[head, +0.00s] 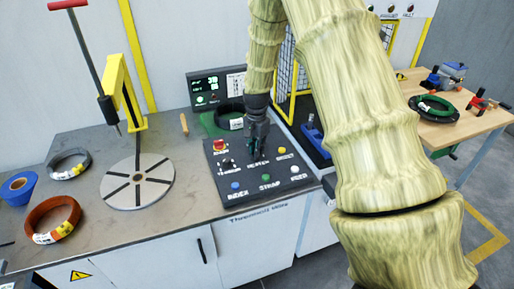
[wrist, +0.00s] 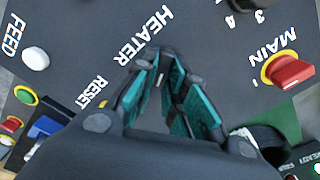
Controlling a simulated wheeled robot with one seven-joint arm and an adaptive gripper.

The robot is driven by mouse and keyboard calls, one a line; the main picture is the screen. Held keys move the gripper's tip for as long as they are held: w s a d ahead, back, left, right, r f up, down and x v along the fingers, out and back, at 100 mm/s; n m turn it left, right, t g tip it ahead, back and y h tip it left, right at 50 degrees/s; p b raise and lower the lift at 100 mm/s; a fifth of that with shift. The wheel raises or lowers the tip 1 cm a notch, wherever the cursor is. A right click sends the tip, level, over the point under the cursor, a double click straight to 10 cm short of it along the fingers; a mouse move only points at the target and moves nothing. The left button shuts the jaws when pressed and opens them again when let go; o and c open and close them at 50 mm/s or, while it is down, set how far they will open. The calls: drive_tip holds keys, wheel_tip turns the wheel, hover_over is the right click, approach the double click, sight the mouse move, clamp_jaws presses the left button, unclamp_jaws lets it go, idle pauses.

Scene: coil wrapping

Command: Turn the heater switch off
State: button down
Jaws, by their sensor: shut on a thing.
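The dark control panel (head: 215,180) lies on the bench in the middle of the head view. My gripper (head: 258,153) points down onto the panel beside the HEATER label, between the yellow RESET button and the red MAIN knob. In the wrist view my gripper (wrist: 168,85) has its teal finger pads closed around the heater switch, right by the white HEATER lettering (wrist: 140,38). The switch itself is mostly hidden by the fingers, and its turned position cannot be read.
Close around are the red MAIN knob (wrist: 290,72), white FEED button (wrist: 36,58) and yellow RESET button (wrist: 26,95). A green STRAP button (head: 266,178) and blue INDEX button (head: 236,185) sit along the panel front. A slotted turntable (head: 122,190) and copper coil (head: 42,231) lie left.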

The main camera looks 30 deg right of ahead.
drive_tip(key=n, duration=0.3)
drive_tip(key=n+p, duration=0.1)
drive_tip(key=n, duration=0.1)
drive_tip(key=shift+w+a+n, duration=0.1)
drive_tip(key=shift+w+n, duration=0.1)
drive_tip(key=shift+n, duration=0.2)
drive_tip(key=n, duration=0.3)
drive_tip(key=n+p, duration=0.1)
drive_tip(key=n, duration=0.2)
drive_tip(key=shift+w+a, duration=0.1)
drive_tip(key=shift+a, duration=0.1)
drive_tip(key=c, duration=1.5)
unclamp_jaws()
drive_tip(key=shift+o, duration=0.2)
wheel_tip(320, 180, up, 12)
